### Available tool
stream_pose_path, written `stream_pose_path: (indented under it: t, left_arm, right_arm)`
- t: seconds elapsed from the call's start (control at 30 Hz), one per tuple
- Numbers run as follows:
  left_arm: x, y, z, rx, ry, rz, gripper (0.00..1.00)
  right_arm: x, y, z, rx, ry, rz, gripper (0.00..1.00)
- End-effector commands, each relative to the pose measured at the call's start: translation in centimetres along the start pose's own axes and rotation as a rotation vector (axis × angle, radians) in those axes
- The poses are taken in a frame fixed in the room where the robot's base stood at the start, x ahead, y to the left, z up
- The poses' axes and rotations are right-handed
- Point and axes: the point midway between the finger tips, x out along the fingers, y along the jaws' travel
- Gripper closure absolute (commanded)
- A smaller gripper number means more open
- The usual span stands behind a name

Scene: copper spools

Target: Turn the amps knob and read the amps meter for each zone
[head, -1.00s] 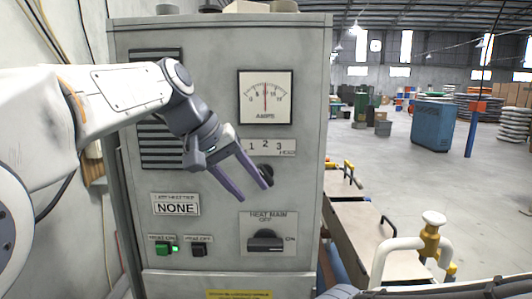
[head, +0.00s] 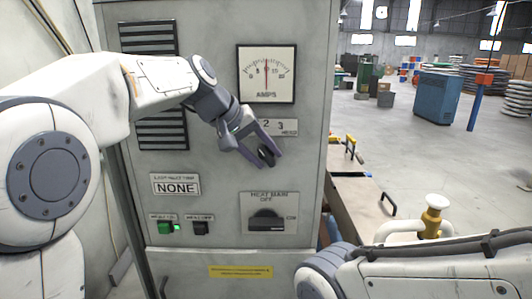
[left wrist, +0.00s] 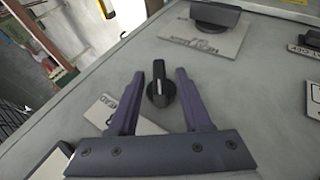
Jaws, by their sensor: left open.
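The amps knob (left wrist: 161,93) is small and black with a pale pointer mark. It sits between the two spread fingers of my left gripper (left wrist: 162,74) in the left wrist view, with a gap on each side. In the head view my left gripper (head: 267,163) is open at the panel and partly hides the knob and its number plate (head: 285,126); 2 and 3 show. The amps meter (head: 266,74) is above, its red needle standing near upright at mid-scale. My right arm shows at the lower right, its gripper out of view.
The grey cabinet (head: 215,60) carries a NONE plate (head: 176,186), a lit green button (head: 166,227), a dark button (head: 200,228) and the heat main switch (head: 266,220). A bench with clamps and white pipes stands to the right. Open floor lies beyond.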

Motion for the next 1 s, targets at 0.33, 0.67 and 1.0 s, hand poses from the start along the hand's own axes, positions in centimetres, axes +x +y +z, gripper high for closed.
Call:
stream_pose_path:
  t: [0.33, 0.67, 1.0]
  left_arm:
    - [0.3, 0.0, 0.0, 0.0, 0.0, 0.0, 0.63]
    - [0.3, 0.2, 0.1, 0.002, 0.0, -0.003, 1.0]
    - [-0.1, 0.6, -0.1, 0.055, -0.003, -0.123, 1.0]
  right_arm:
    - [0.0, 0.0, 0.0, 0.0, 0.0, 0.0, 0.5]
    - [-0.2, 0.0, 0.0, 0.0, 0.0, 0.0, 0.5]
    - [-3.3, -0.2, -0.2, 0.001, 0.0, 0.0, 0.5]
